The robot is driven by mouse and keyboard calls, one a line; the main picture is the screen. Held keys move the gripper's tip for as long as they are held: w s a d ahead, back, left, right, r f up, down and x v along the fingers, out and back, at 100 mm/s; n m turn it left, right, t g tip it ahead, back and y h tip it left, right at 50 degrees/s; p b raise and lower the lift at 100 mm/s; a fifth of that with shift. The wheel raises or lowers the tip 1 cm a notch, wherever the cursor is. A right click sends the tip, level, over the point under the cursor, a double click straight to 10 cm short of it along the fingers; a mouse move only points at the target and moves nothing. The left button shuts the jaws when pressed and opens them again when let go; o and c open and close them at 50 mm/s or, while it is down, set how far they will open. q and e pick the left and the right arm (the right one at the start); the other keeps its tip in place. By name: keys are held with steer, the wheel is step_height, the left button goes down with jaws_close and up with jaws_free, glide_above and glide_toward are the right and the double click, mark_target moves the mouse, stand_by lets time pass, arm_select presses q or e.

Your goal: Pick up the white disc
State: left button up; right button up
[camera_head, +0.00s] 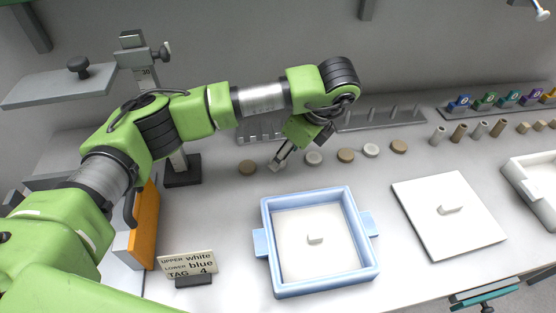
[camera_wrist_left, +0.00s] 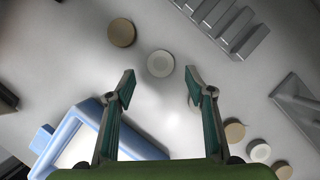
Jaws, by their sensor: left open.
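Several flat round discs, white and brown, lie in a row on the table. In the left wrist view one white disc (camera_wrist_left: 160,63) lies just beyond my left gripper (camera_wrist_left: 160,87), in line with the gap between its fingertips and not between them. The fingers are open and empty. In the head view my left gripper (camera_head: 279,160) points down at the row, near the leftmost brown disc (camera_head: 247,167), and its fingers partly hide what lies under them. Other white discs (camera_head: 314,157) and (camera_head: 371,150) lie to the right. My right gripper is not in view.
A blue tray (camera_head: 268,240) with a white plate in it stands in front of the discs. A grey rack (camera_head: 380,119) with pegs stands behind. A white lid (camera_head: 425,225) lies right; a sign (camera_head: 187,264) and a grey stand (camera_head: 182,172) are left.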

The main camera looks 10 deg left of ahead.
arm_select(q)
steer(key=x, duration=0.2)
steer(key=shift+w+a+f, duration=0.15)
steer(key=shift+a+f, duration=0.05)
steer(key=shift+a, duration=0.1)
steer(key=shift+w+a+f+p, duration=0.1)
steer(key=shift+f+p, duration=0.2)
steer(key=shift+f, duration=0.15)
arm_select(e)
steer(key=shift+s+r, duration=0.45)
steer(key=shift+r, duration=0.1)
arm_select(q)
steer(key=shift+c, duration=0.5)
steer(key=c, duration=1.1)
steer(key=shift+o, duration=0.2)
steer(key=shift+r, duration=0.2)
